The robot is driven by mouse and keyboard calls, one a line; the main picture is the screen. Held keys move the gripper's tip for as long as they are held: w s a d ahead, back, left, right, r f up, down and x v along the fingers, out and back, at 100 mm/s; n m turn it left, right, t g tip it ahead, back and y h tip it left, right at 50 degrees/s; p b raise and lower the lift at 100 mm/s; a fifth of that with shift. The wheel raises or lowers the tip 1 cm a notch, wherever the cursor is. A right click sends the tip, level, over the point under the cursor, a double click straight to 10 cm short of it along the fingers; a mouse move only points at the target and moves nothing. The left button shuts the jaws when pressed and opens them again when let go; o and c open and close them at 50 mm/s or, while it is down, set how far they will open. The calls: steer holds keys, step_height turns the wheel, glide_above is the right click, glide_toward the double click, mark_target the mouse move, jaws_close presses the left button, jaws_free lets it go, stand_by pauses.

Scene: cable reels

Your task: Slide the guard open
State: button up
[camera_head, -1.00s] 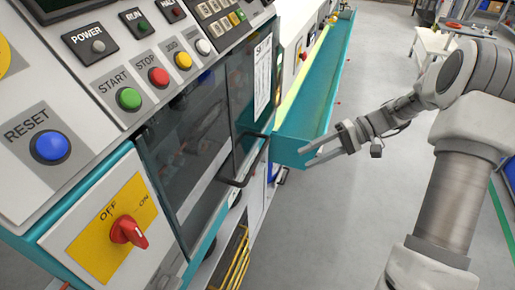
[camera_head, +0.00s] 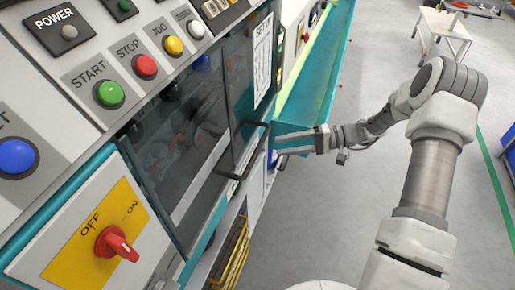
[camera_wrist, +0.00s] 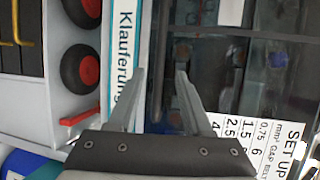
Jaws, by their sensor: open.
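The guard (camera_head: 185,150) is a dark see-through panel on the front of the machine, with a black bar handle (camera_head: 262,138) at its right side. The guard's dark pane also fills the right part of the wrist view (camera_wrist: 235,85). My gripper (camera_head: 279,144) is just right of the handle, fingers pointing left at the machine front.
The control panel carries a green START button (camera_head: 109,94), a red STOP button (camera_head: 144,66) and a red rotary switch (camera_head: 116,243). A teal trough (camera_head: 318,95) projects behind my gripper. A white trolley (camera_head: 443,28) stands at the back. The grey floor between is clear.

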mark_target(258, 148)
steer(key=a, duration=0.2)
steer(key=a+f, duration=0.1)
steer(key=a, duration=0.5)
steer(key=shift+s+a+f, duration=0.1)
steer(key=shift+s+f, duration=0.1)
steer(key=shift+f, duration=0.05)
jaws_close()
stand_by(1.0)
